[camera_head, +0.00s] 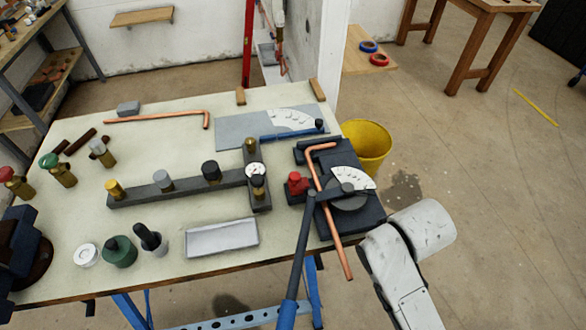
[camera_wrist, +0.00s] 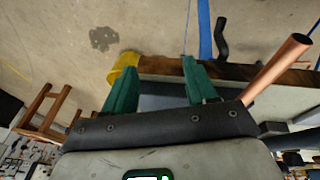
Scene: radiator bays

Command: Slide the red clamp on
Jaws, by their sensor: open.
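The red clamp (camera_head: 297,182) sits at the left side of the dark pipe bender (camera_head: 350,215), beside a bent copper pipe (camera_head: 318,193). The pipe lies over the bender, and its lower end sticks out past the table's front edge. I cannot tell whether the clamp touches the pipe. My gripper (camera_wrist: 158,75) shows in the wrist view with its two green fingers apart and nothing between them. The copper pipe's end (camera_wrist: 282,65) is to the right of the fingers there. The clamp cannot be made out in the wrist view.
The bender's long handle (camera_head: 302,250) reaches over the table's front edge. A yellow bucket (camera_head: 367,145) stands behind the bender at right. A grey tray (camera_head: 222,238) and a dark bar with fittings (camera_head: 180,188) lie to the left. The floor at right is open.

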